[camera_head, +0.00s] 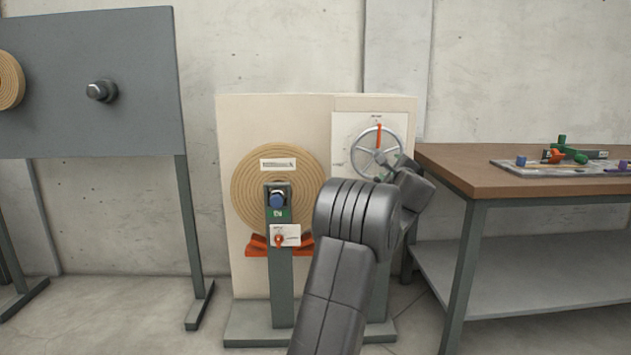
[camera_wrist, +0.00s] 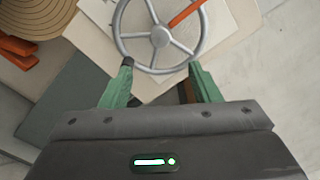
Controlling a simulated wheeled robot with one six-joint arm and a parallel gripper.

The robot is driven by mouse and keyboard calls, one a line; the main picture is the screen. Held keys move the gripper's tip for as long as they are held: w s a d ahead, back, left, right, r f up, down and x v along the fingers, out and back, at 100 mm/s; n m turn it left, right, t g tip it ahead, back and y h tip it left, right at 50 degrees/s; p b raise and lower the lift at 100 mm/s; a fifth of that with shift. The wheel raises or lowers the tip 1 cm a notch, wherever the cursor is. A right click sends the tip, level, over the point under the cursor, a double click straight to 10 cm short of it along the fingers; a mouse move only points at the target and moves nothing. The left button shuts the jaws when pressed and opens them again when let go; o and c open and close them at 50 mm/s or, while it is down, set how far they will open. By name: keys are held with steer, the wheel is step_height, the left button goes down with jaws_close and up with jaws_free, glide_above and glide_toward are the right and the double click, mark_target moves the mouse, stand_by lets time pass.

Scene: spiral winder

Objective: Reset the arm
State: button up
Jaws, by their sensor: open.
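My arm reaches up in front of the winder panel in the head view, and its wrist hides the lower right of the handwheel. My gripper (camera_wrist: 160,82) shows in the wrist view with two green fingers spread apart and nothing between them. The grey handwheel (camera_head: 365,138) has an orange-red spoke pointing straight up. The handwheel also shows in the wrist view (camera_wrist: 160,37), just beyond the fingertips. I cannot tell whether the fingers touch its rim. The fingers are hidden in the head view.
A tan coil (camera_head: 242,187) sits on the winder panel, above an orange cradle (camera_head: 256,246). A post with a blue button (camera_head: 277,198) and a red switch (camera_head: 279,240) stands before it. A workbench (camera_head: 460,182) is close on the right. A grey board (camera_head: 60,125) stands left.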

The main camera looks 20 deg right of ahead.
steer(key=p+x, duration=0.2)
steer(key=x, duration=1)
steer(key=shift+w, duration=0.4)
steer(key=shift+s, duration=0.1)
stand_by(0.4)
